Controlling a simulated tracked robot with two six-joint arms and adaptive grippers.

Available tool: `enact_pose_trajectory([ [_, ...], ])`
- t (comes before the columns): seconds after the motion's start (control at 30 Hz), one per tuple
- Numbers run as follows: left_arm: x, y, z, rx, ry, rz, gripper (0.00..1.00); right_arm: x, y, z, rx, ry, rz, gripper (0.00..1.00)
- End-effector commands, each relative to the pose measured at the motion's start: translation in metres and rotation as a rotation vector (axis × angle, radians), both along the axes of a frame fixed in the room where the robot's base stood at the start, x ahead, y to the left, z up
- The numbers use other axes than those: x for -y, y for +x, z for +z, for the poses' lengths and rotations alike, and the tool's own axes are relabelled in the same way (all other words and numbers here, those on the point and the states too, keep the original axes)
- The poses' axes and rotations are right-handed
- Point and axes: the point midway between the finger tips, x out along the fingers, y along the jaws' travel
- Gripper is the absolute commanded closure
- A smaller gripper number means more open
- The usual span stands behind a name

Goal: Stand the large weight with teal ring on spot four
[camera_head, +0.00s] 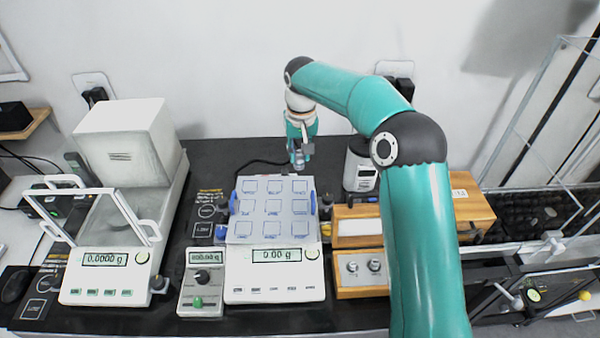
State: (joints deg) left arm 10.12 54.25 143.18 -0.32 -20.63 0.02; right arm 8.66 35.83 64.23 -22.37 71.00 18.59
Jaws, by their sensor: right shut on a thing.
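My right gripper (301,150) hangs above the back edge of a pale tray (243,236), pointing down. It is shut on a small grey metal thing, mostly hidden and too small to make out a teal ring. The tray lies on the middle balance (275,290) and is marked with a grid of several outlined squares and blue handles at its sides. The squares look empty; their numbers are too small to read. My left gripper is not in view.
A balance with a glass shield (105,285) and a white box (125,145) stand at the left. A small control box (202,290) is beside the middle balance. A wooden case (470,205) and a white device (360,168) are at the right.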

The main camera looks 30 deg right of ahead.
Motion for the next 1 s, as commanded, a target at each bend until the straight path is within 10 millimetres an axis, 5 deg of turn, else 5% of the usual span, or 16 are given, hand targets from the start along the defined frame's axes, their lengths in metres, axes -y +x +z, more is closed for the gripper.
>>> enact_pose_trajectory([
  [0.6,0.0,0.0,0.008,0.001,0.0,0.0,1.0,0.0,0.0,-0.067,0.0,0.0,0.001,1.0],
  [0.97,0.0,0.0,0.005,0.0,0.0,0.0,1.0,-0.001,0.001,-0.072,0.001,-0.001,0.002,1.0],
  [1.0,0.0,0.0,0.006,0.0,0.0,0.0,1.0,-0.001,0.001,-0.071,0.001,-0.001,0.002,0.69],
])
